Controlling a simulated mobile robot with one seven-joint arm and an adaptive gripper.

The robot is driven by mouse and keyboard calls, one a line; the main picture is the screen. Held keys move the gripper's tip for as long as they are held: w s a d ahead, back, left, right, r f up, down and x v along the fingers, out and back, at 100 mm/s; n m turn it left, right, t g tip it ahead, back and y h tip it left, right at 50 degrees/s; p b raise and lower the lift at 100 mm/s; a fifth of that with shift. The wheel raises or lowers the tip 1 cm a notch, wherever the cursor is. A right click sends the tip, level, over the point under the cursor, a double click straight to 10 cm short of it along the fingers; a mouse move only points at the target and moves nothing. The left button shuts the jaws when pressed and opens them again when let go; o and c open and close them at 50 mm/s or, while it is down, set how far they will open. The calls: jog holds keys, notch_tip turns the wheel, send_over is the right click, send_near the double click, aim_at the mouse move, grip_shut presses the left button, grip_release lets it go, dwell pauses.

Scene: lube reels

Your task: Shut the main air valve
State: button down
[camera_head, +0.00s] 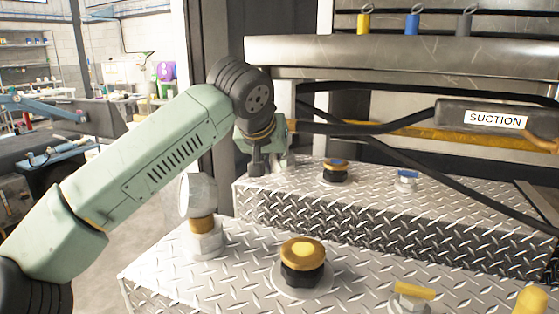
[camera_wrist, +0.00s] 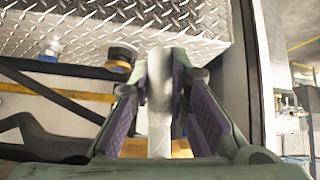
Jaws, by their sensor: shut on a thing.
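My gripper (camera_head: 258,160) is at the back left corner of the upper tread-plate step in the head view. In the wrist view my gripper (camera_wrist: 160,70) has its two purple-padded fingers on either side of a pale grey upright bar (camera_wrist: 160,100), and it is shut on this bar. The bar looks like the handle of the main air valve, but no label on it can be read. Its lower part and the valve body are mostly hidden behind my wrist and fingers in the head view.
The lower tread-plate step holds a gauge (camera_head: 198,197), an orange-topped cap (camera_head: 303,252) and a yellow-handled fitting (camera_head: 411,291). Black hoses and a SUCTION label (camera_head: 495,120) are behind.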

jog(key=shift+w+a+y, duration=0.1)
jog(key=shift+a+y, duration=0.15)
jog(key=shift+y, duration=0.05)
dwell(0.4)
jog(key=c, duration=1.5)
grip_release()
jog(key=v, duration=1.2)
jog(key=shift+f, duration=0.1)
jog(key=shift+d, duration=0.1)
